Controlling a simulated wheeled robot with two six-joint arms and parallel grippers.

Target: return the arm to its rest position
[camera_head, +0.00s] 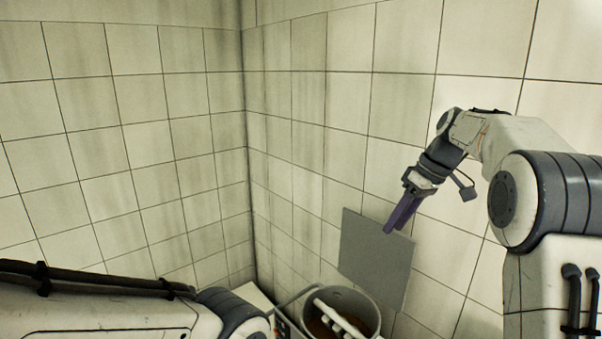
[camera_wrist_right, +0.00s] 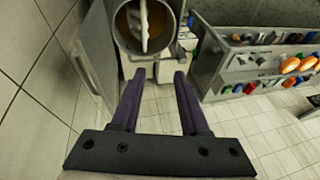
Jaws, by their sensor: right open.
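My right arm (camera_head: 555,200) comes in from the right in the head view, bent at the elbow and raised in front of the tiled wall. Its gripper (camera_head: 394,226) points down and to the left, with dark purple fingers. In the right wrist view the gripper (camera_wrist_right: 158,78) is open, its two fingers apart with nothing between them. My left arm (camera_head: 100,315) shows along the lower left edge of the head view; its gripper is out of view.
A grey panel (camera_head: 375,255) stands below the right gripper. A round metal pot (camera_head: 366,305) with a white paddle is beside it. In the right wrist view, a shelf unit (camera_wrist_right: 262,66) holding several colourful items stands at right. Floor (camera_wrist_right: 245,120) beside it is clear.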

